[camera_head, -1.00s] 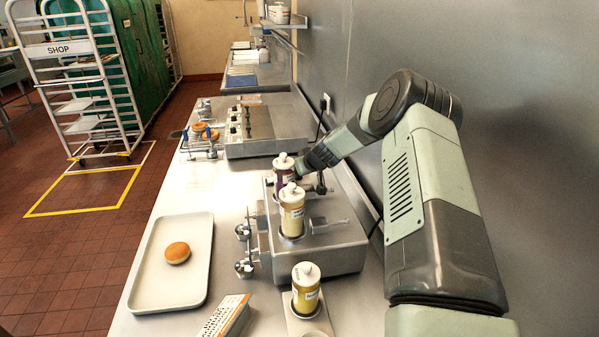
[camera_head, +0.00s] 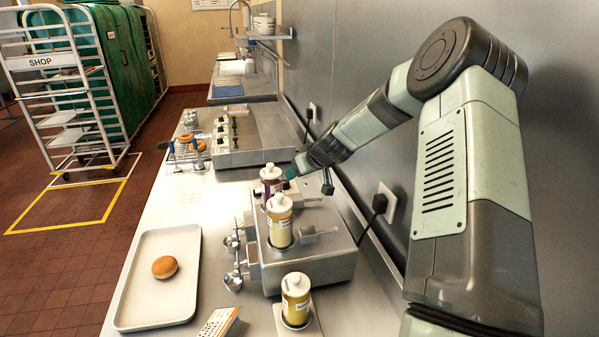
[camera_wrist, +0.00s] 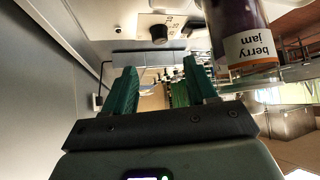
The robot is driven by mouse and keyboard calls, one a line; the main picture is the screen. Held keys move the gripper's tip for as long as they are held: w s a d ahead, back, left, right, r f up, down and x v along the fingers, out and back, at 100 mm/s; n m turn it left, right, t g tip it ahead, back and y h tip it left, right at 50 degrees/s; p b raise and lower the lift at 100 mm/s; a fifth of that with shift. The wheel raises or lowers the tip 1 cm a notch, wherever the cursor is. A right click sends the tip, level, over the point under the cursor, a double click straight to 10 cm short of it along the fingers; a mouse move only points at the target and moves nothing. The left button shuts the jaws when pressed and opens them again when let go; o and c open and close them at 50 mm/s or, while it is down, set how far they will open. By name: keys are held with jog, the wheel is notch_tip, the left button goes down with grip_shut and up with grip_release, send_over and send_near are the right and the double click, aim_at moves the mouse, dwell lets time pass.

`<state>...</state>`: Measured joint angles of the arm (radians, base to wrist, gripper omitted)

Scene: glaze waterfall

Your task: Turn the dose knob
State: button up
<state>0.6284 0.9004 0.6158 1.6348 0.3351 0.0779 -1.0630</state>
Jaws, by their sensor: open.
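In the wrist view, which shows the scene upside down, a round black knob (camera_wrist: 159,34) stands on a pale plate and looks like the dose knob. My gripper (camera_wrist: 159,66) has two green fingers, spread apart with nothing between them. The knob lies beyond the fingertips, between their lines and apart from them. In the head view my gripper (camera_head: 287,176) is low over the metal filling machine (camera_head: 310,262), just behind the jars; its fingers are mostly hidden. The knob cannot be made out there.
The berry jam jar (camera_wrist: 238,35) is close beside the fingers. A yellow jar (camera_head: 280,228) stands on the machine, another (camera_head: 296,300) in front. A tray (camera_head: 135,300) with a bun (camera_head: 165,267) is left. The wall (camera_head: 370,100) bounds the right.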

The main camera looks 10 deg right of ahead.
aim_at(285, 181)
jog(key=w+r+n+g, duration=0.2)
jog(key=w+n+g, duration=0.3)
jog(key=shift+m, duration=0.3)
jog(key=x, duration=1)
jog(key=shift+s, duration=0.1)
jog(key=c, duration=1)
jog(key=m+h, duration=0.1)
jog(key=m, duration=0.3)
jog(key=shift+a+m+t+h, duration=0.15)
jog(key=shift+m+t+h, duration=0.25)
